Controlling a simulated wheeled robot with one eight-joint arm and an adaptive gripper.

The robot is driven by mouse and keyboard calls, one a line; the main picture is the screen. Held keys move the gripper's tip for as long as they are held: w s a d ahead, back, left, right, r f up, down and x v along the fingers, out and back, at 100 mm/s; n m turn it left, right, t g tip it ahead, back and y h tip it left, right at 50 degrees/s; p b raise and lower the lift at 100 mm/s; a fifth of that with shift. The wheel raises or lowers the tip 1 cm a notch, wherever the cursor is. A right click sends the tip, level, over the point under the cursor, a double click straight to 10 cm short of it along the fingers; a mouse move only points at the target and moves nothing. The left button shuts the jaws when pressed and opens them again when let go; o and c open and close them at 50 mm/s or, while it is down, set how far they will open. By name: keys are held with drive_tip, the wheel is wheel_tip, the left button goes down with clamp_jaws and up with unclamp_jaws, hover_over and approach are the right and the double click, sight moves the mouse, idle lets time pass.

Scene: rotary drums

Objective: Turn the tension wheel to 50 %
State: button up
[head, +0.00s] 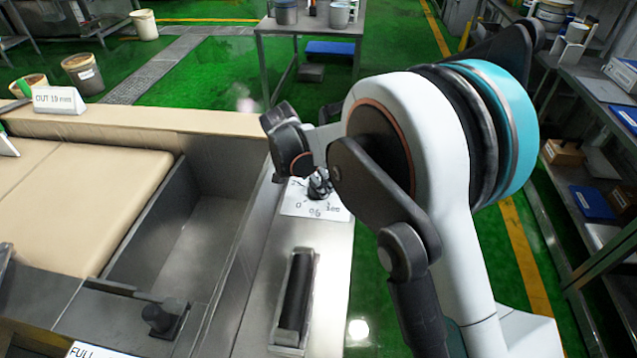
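A small dark control with a pale metallic part (319,185) stands on a white plate with printed figures (296,208) on the grey side panel. It may be the tension wheel, but its name and setting cannot be read. The figures are small and partly unreadable. My arm reaches in from the right. Its dark end, with my gripper (286,140), is just above and left of this control. My arm hides part of the plate's surroundings. The fingertips are not clear, so I cannot tell open from shut, or contact from a gap.
A slot with a dark roller-like bar (297,290) lies nearer on the panel. A black knob (163,317) is at the lower left, by a deep grey trough (185,240). A sign reading OUT 19 mm (58,100) stands on the beige ledge. A shelf rack (610,230) is right.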

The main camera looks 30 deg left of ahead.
drive_tip(key=v, duration=1)
drive_tip(key=shift+d, duration=0.1)
